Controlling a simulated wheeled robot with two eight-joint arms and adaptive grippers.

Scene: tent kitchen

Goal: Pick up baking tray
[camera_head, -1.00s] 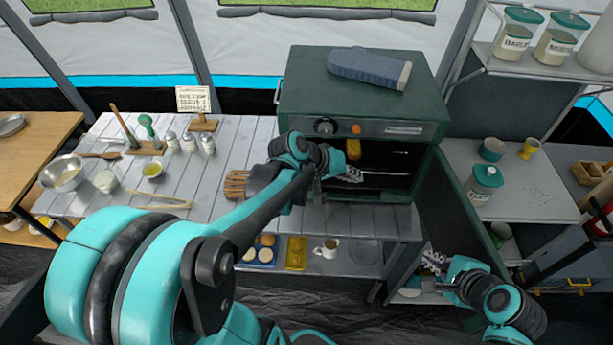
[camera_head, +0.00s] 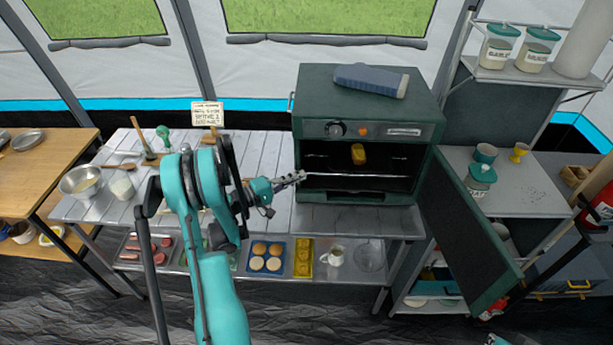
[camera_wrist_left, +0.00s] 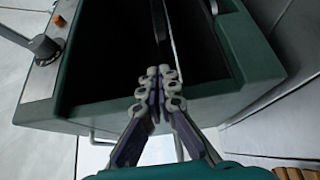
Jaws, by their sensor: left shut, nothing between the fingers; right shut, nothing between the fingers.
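The oven (camera_head: 315,131) is dark green and its door (camera_head: 462,235) hangs open to the right. A thin, pale, flat edge (camera_head: 340,175) runs across the dark inside; it may be the baking tray or a rack, I cannot tell which. It also shows as a thin upright edge in the left wrist view (camera_wrist_left: 172,28). My left gripper (camera_head: 302,177) is shut and empty at the left side of the oven opening. In the left wrist view its fingertips (camera_wrist_left: 157,78) are together, pointing at the opening.
A yellow object (camera_head: 358,154) is inside the oven. A blue folded cloth-like item (camera_head: 370,80) lies on top. The lower shelf holds a blue tray of buns (camera_head: 255,264), a yellow mould (camera_head: 303,262) and a mug (camera_head: 333,256). The open door blocks the right side.

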